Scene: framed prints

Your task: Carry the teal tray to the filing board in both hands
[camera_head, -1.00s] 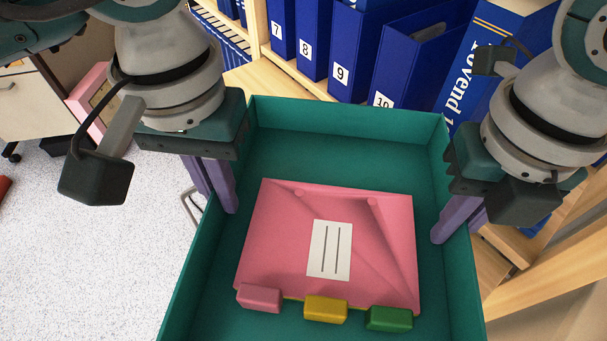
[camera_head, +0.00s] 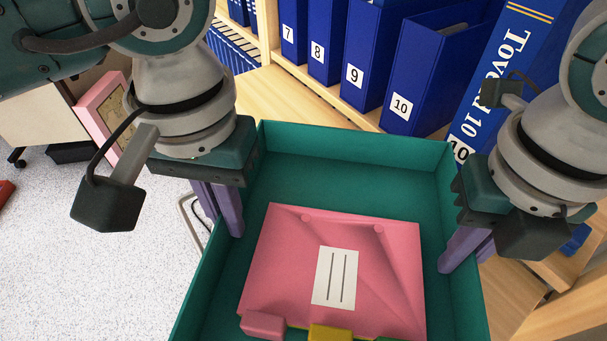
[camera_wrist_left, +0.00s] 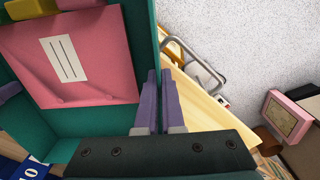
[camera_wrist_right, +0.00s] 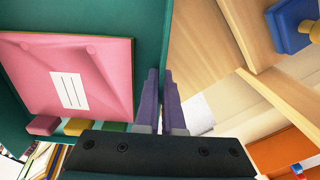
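The teal tray (camera_head: 350,170) is in the middle of the head view, held up between my two arms. A pink folder (camera_head: 375,265) with a white label lies in it, with a pink block (camera_head: 263,325), a yellow block (camera_head: 330,334) and a green block (camera_wrist_right: 109,127) along its near edge. My left gripper (camera_head: 228,215) is shut on the tray's left wall, one purple finger inside and one outside. My right gripper (camera_head: 460,250) is shut on the right wall in the same way. The filing board cannot be made out for certain.
Blue numbered binders (camera_head: 370,60) stand on a wooden shelf (camera_head: 325,92) just beyond the tray. A leaning blue binder (camera_head: 510,75) is close to my right gripper. A pink framed print (camera_head: 103,115) stands at the left. Speckled floor (camera_head: 100,240) is open at the left.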

